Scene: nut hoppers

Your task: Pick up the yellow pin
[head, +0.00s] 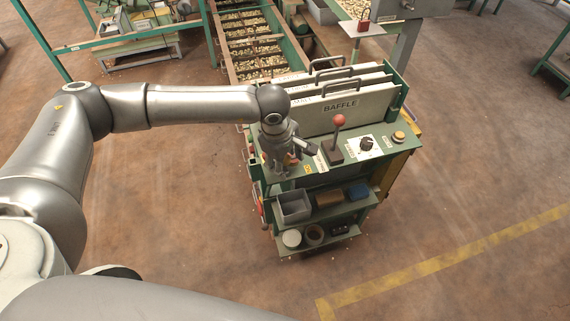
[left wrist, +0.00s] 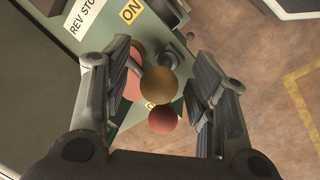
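The yellow pin (left wrist: 160,85) shows a round, dull yellow head in the left wrist view. It lies between the spread fingers of my left gripper (left wrist: 160,100), which is open; I see no finger touching it. In the head view my left gripper (head: 281,168) points down at the left front corner of the green control console (head: 318,168) and hides most of what is under it. The pin cannot be made out clearly there. My right gripper is not in view.
A red ball (left wrist: 163,119) sits just below the yellow head, and a larger red part (left wrist: 133,62) is beside it. On the console are a red-knobbed lever (head: 338,121), a dial (head: 367,144) and baffle plates (head: 345,108). A grey bin (head: 294,209) is on the shelf below.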

